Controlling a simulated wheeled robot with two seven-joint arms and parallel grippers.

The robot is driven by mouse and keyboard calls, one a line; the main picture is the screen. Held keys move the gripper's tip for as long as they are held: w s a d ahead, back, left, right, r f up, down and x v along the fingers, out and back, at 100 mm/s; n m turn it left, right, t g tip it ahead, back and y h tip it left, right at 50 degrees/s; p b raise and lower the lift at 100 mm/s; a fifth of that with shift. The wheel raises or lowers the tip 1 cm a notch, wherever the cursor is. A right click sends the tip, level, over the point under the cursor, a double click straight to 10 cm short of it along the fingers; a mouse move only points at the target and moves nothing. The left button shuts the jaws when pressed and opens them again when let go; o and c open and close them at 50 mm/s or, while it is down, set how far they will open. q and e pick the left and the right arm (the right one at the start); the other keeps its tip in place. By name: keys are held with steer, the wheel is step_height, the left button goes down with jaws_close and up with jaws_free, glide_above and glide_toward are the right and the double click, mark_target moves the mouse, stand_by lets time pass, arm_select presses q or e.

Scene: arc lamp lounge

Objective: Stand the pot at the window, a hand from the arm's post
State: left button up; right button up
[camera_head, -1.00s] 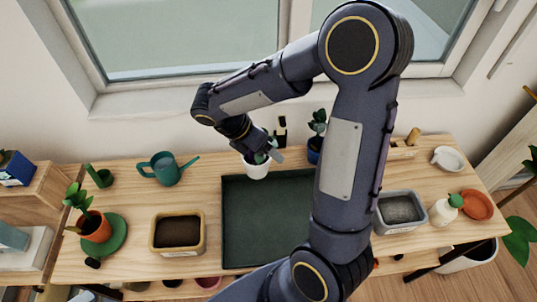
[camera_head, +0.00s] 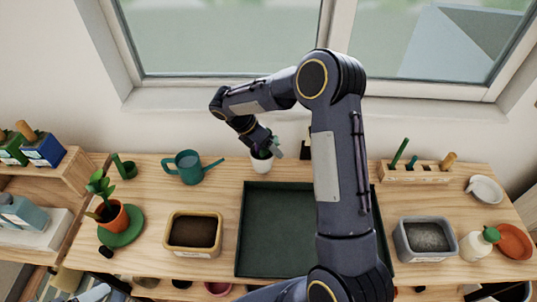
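The small white pot (camera_head: 261,162), with a little green and purple plant showing at its top, is at the back of the wooden table (camera_head: 220,170), just behind the dark green tray's back left corner. My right gripper (camera_head: 267,149) is down over the pot's rim and appears closed on it. The fingers partly cover the plant. I cannot tell whether the pot's base touches the table. The window (camera_head: 225,40) rises behind the table. I cannot make out a post near the pot; my arm hides part of the back edge. My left gripper is out of view.
A teal watering can (camera_head: 189,167) stands left of the pot. The green tray (camera_head: 275,235) is empty where visible. A soil box (camera_head: 194,233), a potted plant (camera_head: 112,214), a grey bin (camera_head: 425,237) and a wooden tool rack (camera_head: 415,172) stand around it.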

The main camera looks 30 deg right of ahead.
step_height(320, 180, down, 3)
steer(key=shift+f+b, duration=0.15)
steer(key=shift+b, duration=0.8)
steer(key=o, duration=1.7)
